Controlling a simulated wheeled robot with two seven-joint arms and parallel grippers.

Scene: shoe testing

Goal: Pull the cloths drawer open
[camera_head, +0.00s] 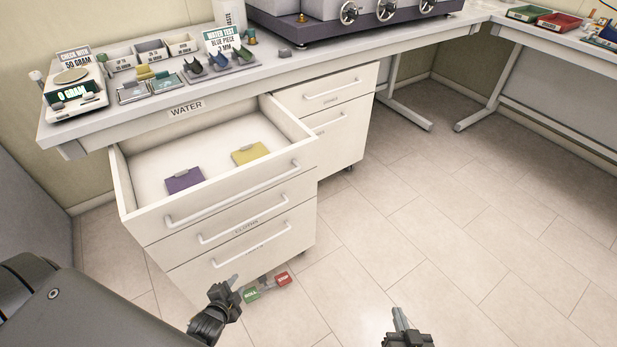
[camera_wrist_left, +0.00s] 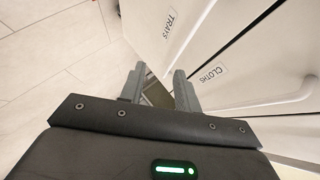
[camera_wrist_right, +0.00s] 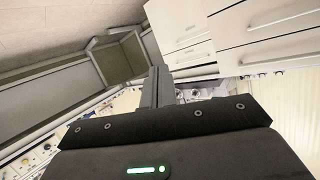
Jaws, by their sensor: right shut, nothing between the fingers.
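The cloths drawer (camera_head: 180,247) is the front labelled CLOTHS, below the open top drawer of the left cabinet. It looks shut. Its white bar handle (camera_head: 243,220) runs across the front, and it also shows at the right of the left wrist view (camera_wrist_left: 272,103). My left gripper (camera_head: 234,283) is open and empty, low in front of the cabinet and apart from the handle. In its wrist view the two fingers (camera_wrist_left: 158,85) are spread, with the CLOTHS label to their right. My right gripper (camera_head: 401,318) is shut and empty over the floor, right of the cabinet.
The open top drawer (camera_head: 135,195) holds a purple piece (camera_head: 184,180) and a yellow piece (camera_head: 250,153). A trays drawer is below the cloths drawer. Green and red floor pads (camera_head: 283,279) lie near my left gripper. The floor to the right is clear.

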